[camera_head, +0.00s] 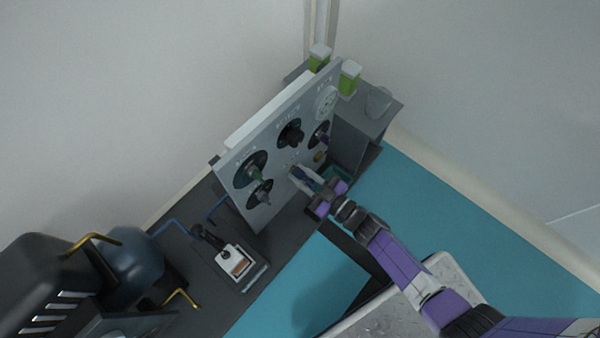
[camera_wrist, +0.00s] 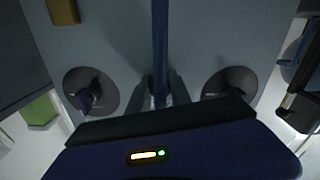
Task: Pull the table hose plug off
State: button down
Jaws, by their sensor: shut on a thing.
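The upright grey panel (camera_head: 283,109) stands on the dark table and carries several round black fittings. My gripper (camera_head: 297,174) is at the panel's lower right face, with its fingers pointing at it. In the wrist view my gripper (camera_wrist: 161,92) is shut on the table hose plug, at the end of a dark blue hose (camera_wrist: 160,45). The hose runs straight up the picture from between the fingers. The plug's body is mostly hidden by the fingers, and I cannot tell whether it is still seated.
Round fittings (camera_wrist: 91,91) and (camera_wrist: 230,86) flank the fingers closely. Green-and-white containers (camera_head: 349,78) stand behind the panel. A small white device (camera_head: 235,262) sits on the dark table (camera_head: 190,260) at left, near a dark blue rounded tank (camera_head: 135,262). The teal floor at right is clear.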

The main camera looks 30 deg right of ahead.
jog(key=shift+v, duration=1.75)
jog(key=c, duration=1.2)
grip_release()
jog(key=shift+o, duration=0.2)
jog(key=shift+p, duration=0.3)
jog(key=p, duration=0.2)
send_near(303, 177)
jog(key=shift+d+f, duration=0.1)
jog(key=shift+f, duration=0.05)
